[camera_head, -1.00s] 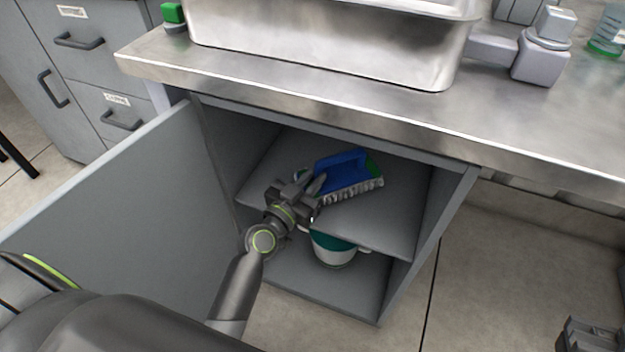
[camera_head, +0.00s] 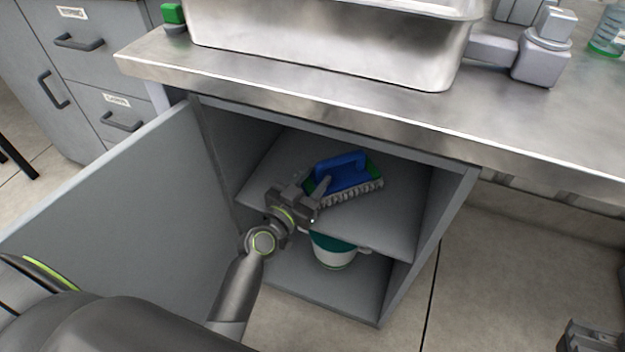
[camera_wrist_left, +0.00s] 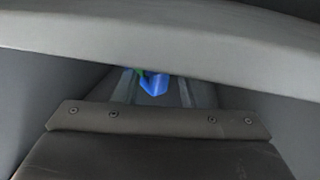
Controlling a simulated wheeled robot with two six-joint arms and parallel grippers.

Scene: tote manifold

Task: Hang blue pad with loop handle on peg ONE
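The blue pad looks like a brush, with a blue loop handle (camera_head: 342,162) on top, green ends and pale bristles below. It rests on the middle shelf inside the open cabinet. My left gripper (camera_head: 313,183) is at its left end. In the left wrist view the two fingers (camera_wrist_left: 157,92) stand apart, and the blue handle (camera_wrist_left: 155,83) shows between them with gaps on both sides. A dark part of what looks like my right gripper (camera_head: 585,341) shows at the lower right edge; its fingers are unclear. No peg marked ONE shows.
The cabinet door (camera_head: 120,205) is open on the left. The steel counter (camera_head: 300,85) overhangs the shelf (camera_head: 385,225). A white and teal container (camera_head: 333,252) stands on the cabinet floor. The shelf is bare right of the brush.

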